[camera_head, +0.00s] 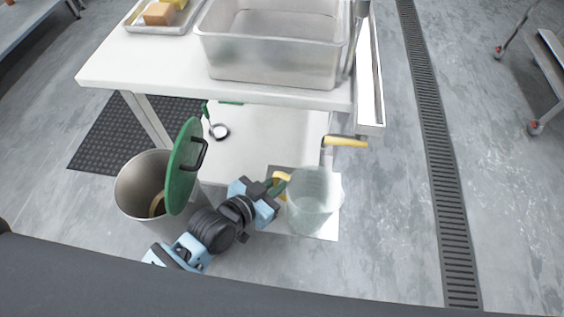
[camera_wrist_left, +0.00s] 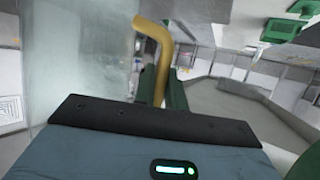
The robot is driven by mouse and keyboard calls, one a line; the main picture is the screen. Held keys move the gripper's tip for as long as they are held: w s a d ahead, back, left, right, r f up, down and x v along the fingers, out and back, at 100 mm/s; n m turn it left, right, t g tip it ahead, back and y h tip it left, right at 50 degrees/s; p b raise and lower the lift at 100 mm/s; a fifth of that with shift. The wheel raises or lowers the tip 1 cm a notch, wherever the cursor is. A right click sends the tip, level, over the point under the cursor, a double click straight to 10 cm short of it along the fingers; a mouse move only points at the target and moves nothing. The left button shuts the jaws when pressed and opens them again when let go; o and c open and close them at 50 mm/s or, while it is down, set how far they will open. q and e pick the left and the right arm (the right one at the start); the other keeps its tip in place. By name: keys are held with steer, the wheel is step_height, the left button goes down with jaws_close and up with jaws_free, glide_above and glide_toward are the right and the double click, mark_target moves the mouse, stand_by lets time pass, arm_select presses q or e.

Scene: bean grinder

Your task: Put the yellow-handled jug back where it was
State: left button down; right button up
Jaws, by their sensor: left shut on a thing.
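The clear, pale jug (camera_head: 312,203) is upright in the head view, over a white square (camera_head: 328,231) in front of the table. Its yellow handle (camera_head: 281,181) faces left, toward my left gripper (camera_head: 278,187). That gripper is shut on the handle. Whether the jug rests on the white square or hangs just above it is not clear. In the left wrist view, the yellow handle (camera_wrist_left: 158,62) runs down between the dark green fingers (camera_wrist_left: 155,87), with the jug's translucent wall (camera_wrist_left: 85,55) filling the left side. My right gripper is not in view.
A steel bin (camera_head: 140,183) with a tilted green lid (camera_head: 184,167) stands left of my left arm. The white table (camera_head: 150,62) behind carries a deep steel pan (camera_head: 270,55). A yellow lever (camera_head: 345,141) juts out near the jug.

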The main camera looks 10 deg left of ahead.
arm_select(q)
steer(key=w, duration=0.5)
steer(key=w+b, duration=0.1)
steer(key=w, duration=0.1)
steer(key=shift+w+f, duration=0.2)
steer(key=shift+f, duration=0.5)
steer(key=shift+s, duration=0.1)
steer(key=shift+f, duration=0.15)
steer(key=c, duration=1.5)
jaws_free()
steer(key=shift+o, duration=0.2)
